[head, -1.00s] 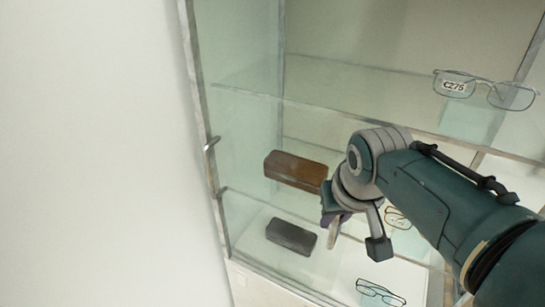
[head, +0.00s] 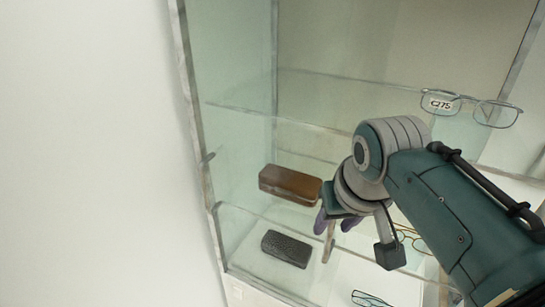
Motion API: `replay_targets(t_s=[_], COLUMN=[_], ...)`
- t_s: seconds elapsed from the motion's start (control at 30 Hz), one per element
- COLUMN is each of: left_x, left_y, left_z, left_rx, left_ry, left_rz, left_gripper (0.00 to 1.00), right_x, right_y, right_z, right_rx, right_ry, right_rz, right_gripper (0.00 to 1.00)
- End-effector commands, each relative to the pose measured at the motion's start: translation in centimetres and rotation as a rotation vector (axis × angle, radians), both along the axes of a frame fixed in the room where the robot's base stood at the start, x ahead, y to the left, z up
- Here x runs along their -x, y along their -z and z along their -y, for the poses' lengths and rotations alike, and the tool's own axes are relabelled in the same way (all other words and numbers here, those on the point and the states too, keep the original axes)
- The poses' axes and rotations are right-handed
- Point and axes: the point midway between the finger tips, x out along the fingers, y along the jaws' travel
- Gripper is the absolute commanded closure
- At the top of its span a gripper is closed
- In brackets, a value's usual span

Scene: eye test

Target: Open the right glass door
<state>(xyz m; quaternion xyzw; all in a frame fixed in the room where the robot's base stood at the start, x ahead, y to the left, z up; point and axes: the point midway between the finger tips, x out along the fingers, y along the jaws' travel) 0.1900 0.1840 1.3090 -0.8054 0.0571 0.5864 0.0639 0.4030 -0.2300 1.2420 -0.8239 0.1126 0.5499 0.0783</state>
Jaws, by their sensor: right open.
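The glass door (head: 232,150) is a clear pane at the front of a display cabinet, with a metal frame edge (head: 187,85) on its left. A small metal handle (head: 208,184) sits on that left edge, low down. The pane is so clear that I cannot tell for sure whether the door is fully shut. My right gripper (head: 335,224) is open, with its purple-padded fingers apart and nothing seen between them. It points downward, well to the right of the handle and apart from it. My left gripper is not in view.
Behind the glass are a brown case (head: 290,184), a black case (head: 287,249), price-tagged glasses (head: 497,114) on a glass shelf, orange-framed glasses (head: 416,243) partly behind my arm, and blue glasses (head: 370,299). A plain white wall (head: 90,150) fills the left.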

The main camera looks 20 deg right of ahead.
Motion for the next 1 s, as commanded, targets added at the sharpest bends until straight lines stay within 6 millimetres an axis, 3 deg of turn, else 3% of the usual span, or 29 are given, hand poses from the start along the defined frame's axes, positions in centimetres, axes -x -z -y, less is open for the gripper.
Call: replay_targets(t_s=[0.1, 0.33, 0.87, 1.0], left_x=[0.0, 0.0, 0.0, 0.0], left_y=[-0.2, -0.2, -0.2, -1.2], left_z=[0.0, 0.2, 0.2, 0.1], left_rx=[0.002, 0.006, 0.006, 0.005], left_ry=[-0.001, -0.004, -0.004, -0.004], left_rz=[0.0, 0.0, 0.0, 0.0], left_gripper=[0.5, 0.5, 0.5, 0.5], right_x=[0.7, 1.6, 1.8, 2.8], right_y=[-1.8, -3.9, -4.4, -5.2], right_z=[-0.2, -0.4, -0.4, 0.0], right_rx=[0.0, 0.0, 0.0, 0.016], right_ry=[0.001, 0.0, 0.0, -0.009], right_rz=[0.003, 0.001, 0.0, -0.005], right_gripper=[0.55, 0.55, 0.55, 0.55])
